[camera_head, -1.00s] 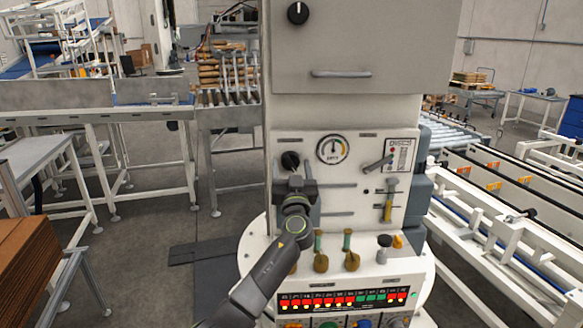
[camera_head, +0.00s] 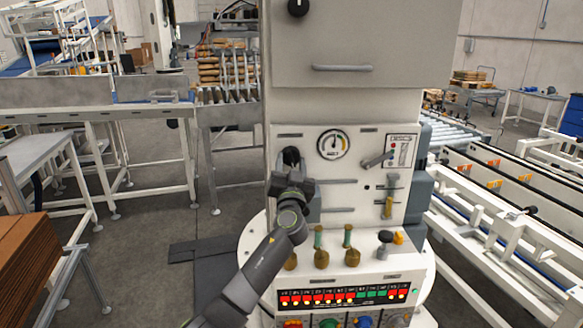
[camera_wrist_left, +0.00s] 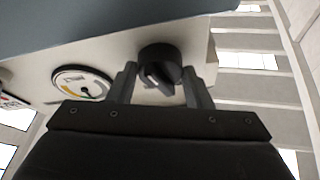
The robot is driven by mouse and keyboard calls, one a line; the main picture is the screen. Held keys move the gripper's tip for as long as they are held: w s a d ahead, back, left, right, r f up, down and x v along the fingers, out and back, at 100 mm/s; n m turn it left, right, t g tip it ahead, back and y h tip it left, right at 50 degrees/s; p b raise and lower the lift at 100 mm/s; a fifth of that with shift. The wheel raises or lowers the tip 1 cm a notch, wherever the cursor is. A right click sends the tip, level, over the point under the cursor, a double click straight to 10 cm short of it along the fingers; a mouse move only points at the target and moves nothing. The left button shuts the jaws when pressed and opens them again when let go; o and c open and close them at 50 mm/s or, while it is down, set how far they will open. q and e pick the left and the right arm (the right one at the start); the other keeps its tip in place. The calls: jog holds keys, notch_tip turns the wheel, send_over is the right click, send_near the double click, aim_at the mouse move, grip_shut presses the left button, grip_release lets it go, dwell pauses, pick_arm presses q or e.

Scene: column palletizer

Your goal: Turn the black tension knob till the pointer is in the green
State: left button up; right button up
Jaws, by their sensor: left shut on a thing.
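The black tension knob (camera_head: 291,154) is on the white panel, left of the round gauge (camera_head: 333,144). My left gripper (camera_head: 291,168) is at the knob and hides its lower part in the head view. In the left wrist view the knob (camera_wrist_left: 160,66) sits between the two fingers of my left gripper (camera_wrist_left: 160,78), which is shut on it. The gauge (camera_wrist_left: 82,84) also shows there, with yellow and green marks on its dial. The pointer is too small to read surely against the green. My right gripper is in neither view.
A T-shaped grey handle (camera_head: 378,159) is right of the gauge. Below are several brass valves with green stems (camera_head: 347,237) and a lit indicator strip (camera_head: 345,297). The cabinet (camera_head: 365,45) overhangs above, with another black knob (camera_head: 298,6). Conveyors stand either side.

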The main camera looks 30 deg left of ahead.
pick_arm(q)
jog(key=shift+m, duration=0.6)
jog(key=o, duration=1)
jog(key=b+v, duration=0.5)
jog(key=v, duration=1.2)
jog(key=shift+s, duration=0.3)
jog(key=shift+f, duration=0.15)
